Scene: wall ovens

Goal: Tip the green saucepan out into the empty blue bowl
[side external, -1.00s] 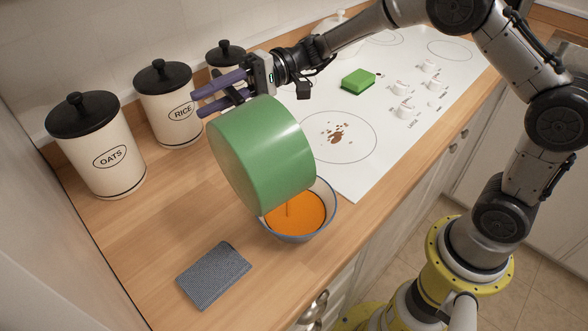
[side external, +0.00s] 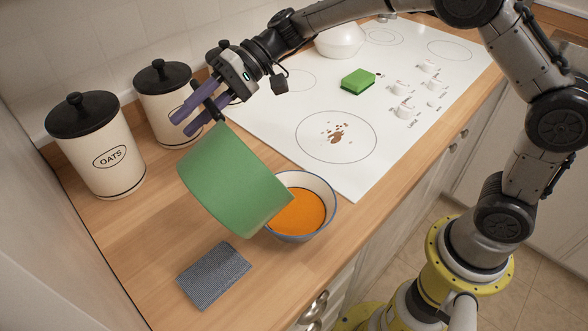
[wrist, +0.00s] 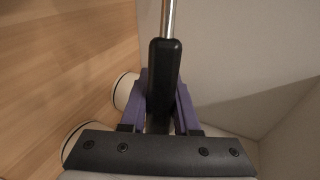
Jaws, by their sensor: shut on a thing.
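The green saucepan (side external: 226,184) is tilted on its side in the side external view, its lower rim toward the bowl. The blue-rimmed white bowl (side external: 324,190) stands on the wooden counter and holds orange liquid (side external: 297,212). The pan covers part of the bowl's left side. No stream shows between them now. My gripper (side external: 191,118) is shut on the pan's handle, above and left of the bowl. In the wrist view the black handle (wrist: 163,75) lies between the purple fingers. The inside of the pan is hidden.
Canisters marked OATS (side external: 108,155) and RICE (side external: 165,105) stand along the wall, close to the pan and gripper. A grey cloth (side external: 213,275) lies in front. The white cooktop (side external: 270,130) has brown stains, a green sponge (side external: 357,81) and a white lidded pot (side external: 339,40).

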